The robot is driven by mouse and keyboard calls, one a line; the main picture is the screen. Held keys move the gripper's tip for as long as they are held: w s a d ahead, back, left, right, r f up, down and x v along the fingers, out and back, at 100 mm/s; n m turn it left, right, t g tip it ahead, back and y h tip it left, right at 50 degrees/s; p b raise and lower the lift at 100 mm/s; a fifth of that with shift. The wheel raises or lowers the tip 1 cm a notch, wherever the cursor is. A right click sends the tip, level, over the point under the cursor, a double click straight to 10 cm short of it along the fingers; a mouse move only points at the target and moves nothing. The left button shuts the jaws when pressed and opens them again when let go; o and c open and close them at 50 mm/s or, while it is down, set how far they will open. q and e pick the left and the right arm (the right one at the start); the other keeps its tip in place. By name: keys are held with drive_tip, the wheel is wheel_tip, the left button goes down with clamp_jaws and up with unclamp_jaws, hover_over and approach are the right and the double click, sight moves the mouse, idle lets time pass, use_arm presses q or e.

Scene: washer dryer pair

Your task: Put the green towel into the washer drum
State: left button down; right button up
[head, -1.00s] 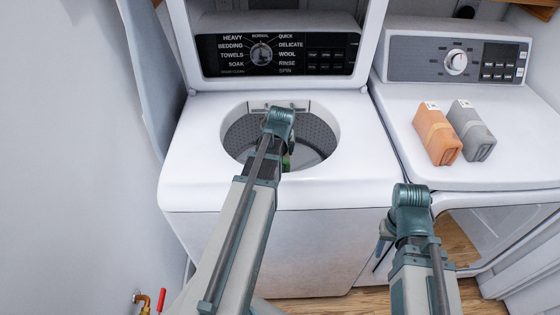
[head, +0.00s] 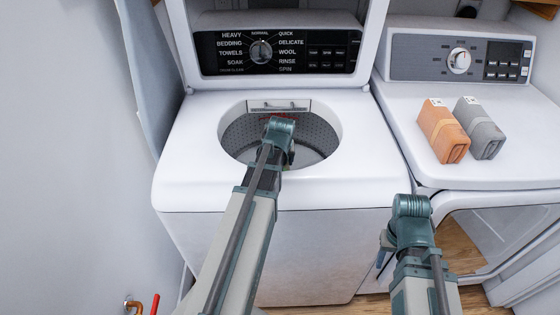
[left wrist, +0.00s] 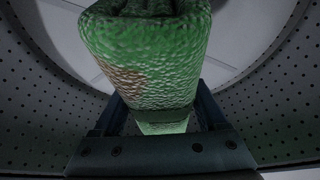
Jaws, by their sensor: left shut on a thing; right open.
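The green towel (left wrist: 145,50) fills the upper middle of the left wrist view, with a brownish patch on its side. My left gripper (left wrist: 161,105) is shut on it, one finger on each side. Around them is the perforated wall of the washer drum (left wrist: 35,120), with the paler drum bottom beyond. In the head view, my left arm reaches over the front rim into the open drum (head: 237,135); my wrist hides the fingers and towel there. My right gripper (head: 384,250) is open and empty in front of the machines, partly hidden by its own wrist.
The washer's lid is up, its control panel (head: 215,55) behind the opening. An orange folded towel (head: 440,128) and a grey one (head: 480,130) lie on the dryer top (head: 420,175). The dryer door (head: 495,235) stands open at lower right. A wall is close on the left.

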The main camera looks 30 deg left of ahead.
use_arm(q)
unclamp_jaws()
drive_tip(key=shift+r, duration=0.1)
drive_tip(key=shift+r+p, duration=0.55)
drive_tip(key=shift+p, duration=0.15)
drive_tip(key=p+v, duration=1.1)
drive_tip(key=v, duration=0.1)
drive_tip(key=shift+a, duration=0.1)
